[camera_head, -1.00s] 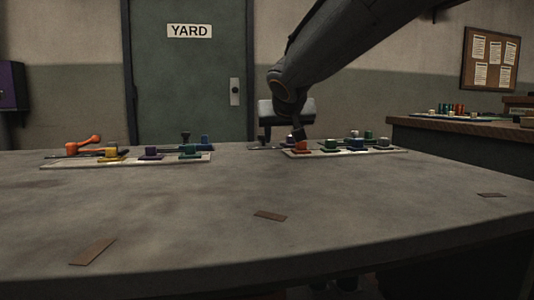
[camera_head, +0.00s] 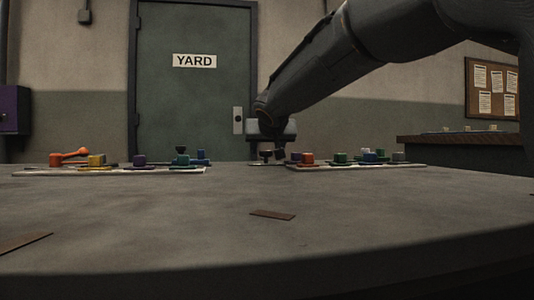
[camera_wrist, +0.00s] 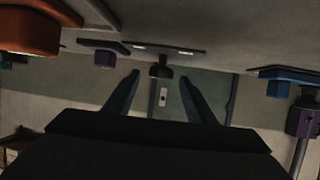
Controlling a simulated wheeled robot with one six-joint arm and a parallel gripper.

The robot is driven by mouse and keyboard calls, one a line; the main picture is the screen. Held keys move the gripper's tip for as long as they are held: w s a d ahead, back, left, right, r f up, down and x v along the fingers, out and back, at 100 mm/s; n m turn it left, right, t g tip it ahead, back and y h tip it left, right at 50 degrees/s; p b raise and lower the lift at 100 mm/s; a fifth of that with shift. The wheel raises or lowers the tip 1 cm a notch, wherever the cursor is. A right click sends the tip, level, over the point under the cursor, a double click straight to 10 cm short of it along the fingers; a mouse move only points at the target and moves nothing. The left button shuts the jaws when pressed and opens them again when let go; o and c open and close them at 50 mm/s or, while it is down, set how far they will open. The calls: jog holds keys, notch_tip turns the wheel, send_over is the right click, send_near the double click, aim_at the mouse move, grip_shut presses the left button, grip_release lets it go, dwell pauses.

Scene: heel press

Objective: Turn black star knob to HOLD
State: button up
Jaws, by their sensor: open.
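A dark knob (camera_wrist: 160,71) on a short stem stands on a dark plate (camera_wrist: 165,49) with two small pale marks in the wrist view, which looks upside down. Its star shape and the marks' lettering are too dim to read. My gripper (camera_wrist: 161,76) is open, one finger on each side of the knob in this view. I cannot tell whether the knob is between the fingers or beyond them. In the head view my gripper (camera_head: 279,153) is low at the table's far side, by a small dark knob (camera_head: 266,154), probably the same one.
Close by are a purple block (camera_wrist: 105,57), an orange block (camera_wrist: 30,30) and a blue block (camera_wrist: 286,82). The right panel (camera_head: 415,165) and left panel (camera_head: 30,173) carry several colored controls. The table's near half (camera_head: 170,225) is mostly clear.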

jog(key=shift+w+a+f, duration=0.15)
jog(key=shift+w+f, duration=0.15)
jog(key=shift+w, duration=0.35)
grip_shut()
